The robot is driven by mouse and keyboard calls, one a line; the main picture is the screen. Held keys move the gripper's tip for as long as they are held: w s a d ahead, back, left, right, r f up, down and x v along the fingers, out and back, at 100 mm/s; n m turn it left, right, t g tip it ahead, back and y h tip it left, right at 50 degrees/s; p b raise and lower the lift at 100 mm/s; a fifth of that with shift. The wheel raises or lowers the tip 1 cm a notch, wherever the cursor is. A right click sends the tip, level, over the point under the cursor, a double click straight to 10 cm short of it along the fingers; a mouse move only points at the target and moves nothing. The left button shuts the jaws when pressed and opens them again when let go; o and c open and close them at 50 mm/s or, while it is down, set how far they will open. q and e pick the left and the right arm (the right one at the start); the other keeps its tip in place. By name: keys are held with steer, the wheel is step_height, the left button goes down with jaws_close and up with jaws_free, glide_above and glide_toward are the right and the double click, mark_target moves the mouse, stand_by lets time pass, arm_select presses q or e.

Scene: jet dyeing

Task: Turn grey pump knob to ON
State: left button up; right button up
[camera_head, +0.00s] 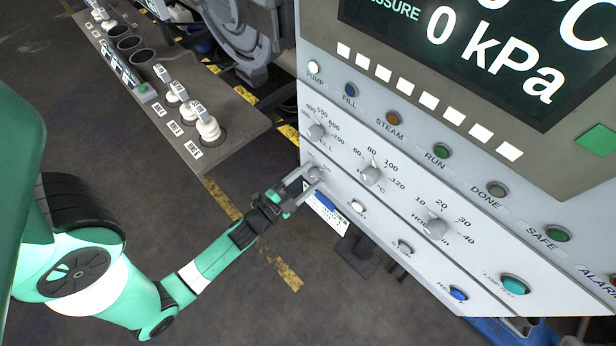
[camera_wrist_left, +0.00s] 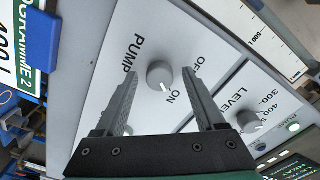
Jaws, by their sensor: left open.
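The grey pump knob (camera_wrist_left: 158,75) sits on the white panel, beside the PUMP label, with OFF and ON printed around it. Its white pointer mark is on the side toward the ON label. OFF is partly covered by a finger. My left gripper (camera_wrist_left: 159,77) is open, with one fingertip on each side of the knob; whether they touch it cannot be told. In the head view the left gripper (camera_head: 306,184) is at the panel's left edge, with the knob (camera_head: 314,173) between its fingers. My right gripper is not in view.
The LEVEL knob (camera_head: 316,131) is close above the pump knob; the temperature knob (camera_head: 371,174) and hour knob (camera_head: 436,228) are to the right. A pale green PUMP lamp (camera_head: 313,67) is above. A bench (camera_head: 215,115) with dispensers stands at left. The display reads 0 kPa.

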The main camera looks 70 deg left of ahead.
arm_select(q)
steer(key=shift+s, duration=0.1)
steer(key=p+v, duration=0.3)
steer(key=v, duration=0.8)
steer(key=shift+s, duration=0.2)
steer(key=shift+d, duration=0.1)
